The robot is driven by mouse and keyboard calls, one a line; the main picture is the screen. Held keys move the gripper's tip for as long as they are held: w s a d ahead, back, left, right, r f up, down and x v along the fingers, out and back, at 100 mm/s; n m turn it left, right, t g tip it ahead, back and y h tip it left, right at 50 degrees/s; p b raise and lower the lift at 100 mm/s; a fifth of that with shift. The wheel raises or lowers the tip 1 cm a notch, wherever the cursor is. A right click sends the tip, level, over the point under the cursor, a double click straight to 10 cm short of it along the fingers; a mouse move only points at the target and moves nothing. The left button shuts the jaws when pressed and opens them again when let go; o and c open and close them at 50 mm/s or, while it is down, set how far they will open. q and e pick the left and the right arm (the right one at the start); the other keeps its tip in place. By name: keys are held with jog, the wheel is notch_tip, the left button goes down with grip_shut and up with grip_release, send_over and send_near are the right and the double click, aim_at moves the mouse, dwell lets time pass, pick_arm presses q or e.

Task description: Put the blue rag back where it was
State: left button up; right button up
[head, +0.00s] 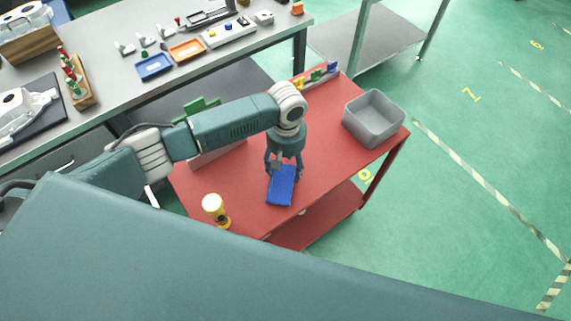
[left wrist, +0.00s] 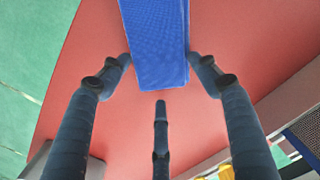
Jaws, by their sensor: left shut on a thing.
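The blue rag (head: 282,188) is a folded flat rectangle at the red cart's top, near its front edge. My left gripper (head: 284,170) reaches down onto the rag's far end and is shut on it. In the left wrist view the rag (left wrist: 156,40) lies between the two outer fingertips of the left gripper (left wrist: 160,62), with a third finger below it. I cannot tell whether the rag touches the cart top (head: 240,180). My right gripper is not in view.
A grey bin (head: 374,119) stands on the cart's right end. A yellow and white bottle-like object (head: 215,210) stands at its front left corner. A rack with coloured pieces (head: 316,75) is at the back. A grey workbench (head: 110,85) with trays and castings lies behind.

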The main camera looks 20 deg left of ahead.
pick_arm(q)
jog(key=o, duration=1.5)
jog(key=shift+r, duration=0.1)
notch_tip(320, 180, up, 12)
jog(key=shift+w+d+f+b, duration=0.1)
jog(key=shift+w+b, duration=0.05)
jog(key=shift+b, duration=0.6)
